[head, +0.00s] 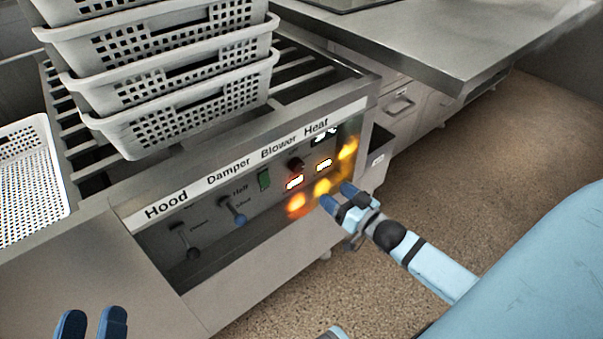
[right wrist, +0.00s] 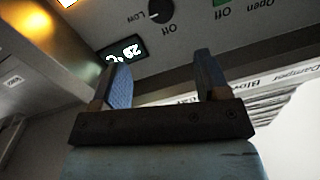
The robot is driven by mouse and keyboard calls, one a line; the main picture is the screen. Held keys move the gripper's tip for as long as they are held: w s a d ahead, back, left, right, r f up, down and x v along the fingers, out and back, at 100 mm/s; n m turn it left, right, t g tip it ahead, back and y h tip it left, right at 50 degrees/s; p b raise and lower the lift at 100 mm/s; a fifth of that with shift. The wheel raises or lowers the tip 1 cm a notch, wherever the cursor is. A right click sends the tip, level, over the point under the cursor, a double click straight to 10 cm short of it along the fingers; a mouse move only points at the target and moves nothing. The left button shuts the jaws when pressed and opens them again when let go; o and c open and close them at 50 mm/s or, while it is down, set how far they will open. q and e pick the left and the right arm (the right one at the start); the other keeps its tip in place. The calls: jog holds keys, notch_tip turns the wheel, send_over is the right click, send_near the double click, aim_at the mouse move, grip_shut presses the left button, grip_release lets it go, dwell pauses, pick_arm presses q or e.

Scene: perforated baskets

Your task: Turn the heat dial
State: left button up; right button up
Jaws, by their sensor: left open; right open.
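The control panel (head: 215,205) carries the words Hood, Damper, Blower and Heat. A round black dial (head: 296,164) sits on it below and between the Blower and Heat labels. The dial also shows at the top of the right wrist view (right wrist: 160,9), with Low and Off marked beside it. My right gripper (head: 341,195) is open and empty in front of the panel's lower right, by the glowing lights. In the right wrist view its fingers (right wrist: 163,75) stand apart, with the dial beyond them. My left gripper (head: 92,322) is open and empty at the lower left.
A green switch (head: 264,179) and a lit display (head: 325,136) flank the dial; the display (right wrist: 122,50) reads about 29 °C. Orange lights (head: 297,203) glow along the panel. Stacked white perforated baskets (head: 180,105) stand above it. Floor is open at right.

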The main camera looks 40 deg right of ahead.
aim_at(300, 167)
jog(key=w+b, duration=0.1)
jog(key=w, duration=0.3)
jog(key=w+a+b, duration=0.1)
jog(key=w, duration=0.3)
jog(key=w+b, duration=0.1)
jog(key=w, duration=0.3)
jog(key=shift+a+b, duration=0.4)
pick_arm(q)
notch_tip(300, 167, down, 6)
jog(key=g, duration=0.2)
jog(key=shift+d+f+m+g, duration=0.15)
jog(key=shift+d+m+g, duration=0.15)
jog(key=shift+m, duration=0.1)
pick_arm(e)
jog(key=shift+w+r, duration=0.1)
jog(key=shift+w, duration=0.5)
jog(key=shift+c, duration=0.5)
